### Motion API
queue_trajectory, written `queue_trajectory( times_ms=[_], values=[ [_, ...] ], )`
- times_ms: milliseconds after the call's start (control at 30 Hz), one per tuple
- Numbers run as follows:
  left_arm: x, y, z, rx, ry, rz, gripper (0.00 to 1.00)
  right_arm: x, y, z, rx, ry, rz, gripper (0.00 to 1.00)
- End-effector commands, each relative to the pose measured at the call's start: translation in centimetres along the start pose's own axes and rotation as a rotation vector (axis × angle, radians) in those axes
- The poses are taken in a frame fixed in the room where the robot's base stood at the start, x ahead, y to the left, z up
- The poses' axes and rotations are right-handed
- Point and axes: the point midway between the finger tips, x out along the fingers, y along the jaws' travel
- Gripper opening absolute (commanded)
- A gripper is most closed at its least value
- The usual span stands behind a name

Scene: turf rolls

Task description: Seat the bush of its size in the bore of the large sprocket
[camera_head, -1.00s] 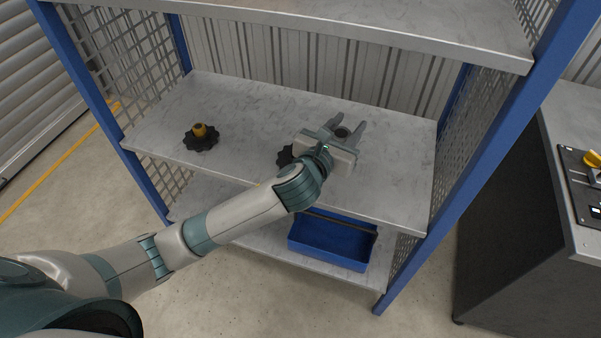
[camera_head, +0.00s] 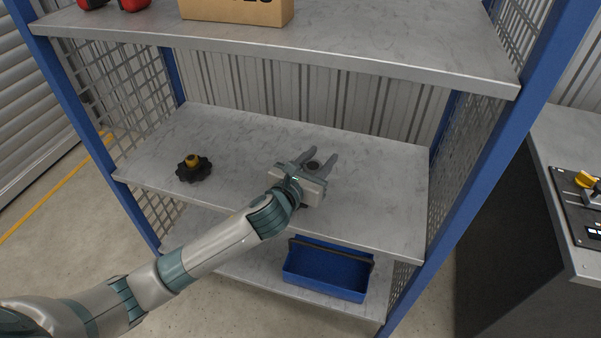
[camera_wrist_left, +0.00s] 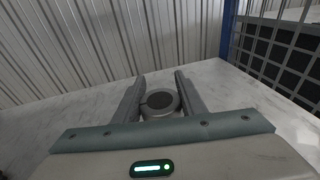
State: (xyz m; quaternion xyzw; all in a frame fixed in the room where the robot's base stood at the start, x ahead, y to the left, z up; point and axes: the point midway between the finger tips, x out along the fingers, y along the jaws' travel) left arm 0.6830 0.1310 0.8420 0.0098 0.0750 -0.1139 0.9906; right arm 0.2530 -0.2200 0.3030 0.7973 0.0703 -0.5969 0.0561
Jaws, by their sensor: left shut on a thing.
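My left gripper (camera_head: 322,155) is over the middle shelf, its fingers on either side of a grey round bush (camera_head: 313,167) with a dark centre. In the left wrist view the bush (camera_wrist_left: 160,101) sits between the fingers (camera_wrist_left: 159,80), and the gripper is shut on it. A dark toothed sprocket (camera_head: 194,174) lies flat on the left of the shelf, with a brass-coloured bush (camera_head: 192,159) standing at its centre. The second dark sprocket is hidden behind my gripper and wrist. Whether the grey bush is above it or touching it cannot be told. My right gripper is not in view.
The middle shelf (camera_head: 385,185) is bare right of my gripper. The upper shelf (camera_head: 380,62) overhangs the back and carries a cardboard box (camera_head: 240,10). Blue posts and mesh bound the sides. A blue bin (camera_head: 326,272) stands on the lower shelf.

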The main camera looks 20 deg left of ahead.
Motion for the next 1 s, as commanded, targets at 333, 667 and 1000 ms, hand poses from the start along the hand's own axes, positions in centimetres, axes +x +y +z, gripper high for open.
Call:
queue_trajectory(
  times_ms=[333, 667, 1000],
  values=[
    [0.6, 5.1, -3.0, -0.001, -0.001, 0.000, 0.09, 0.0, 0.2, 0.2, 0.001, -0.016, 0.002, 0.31],
    [0.7, 5.5, -3.2, -0.001, -0.001, -0.001, 0.09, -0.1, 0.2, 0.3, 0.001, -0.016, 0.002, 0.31],
    [1.0, 5.4, -5.8, -0.005, 0.002, 0.000, 0.09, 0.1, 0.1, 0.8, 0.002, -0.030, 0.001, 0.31]
  ],
)
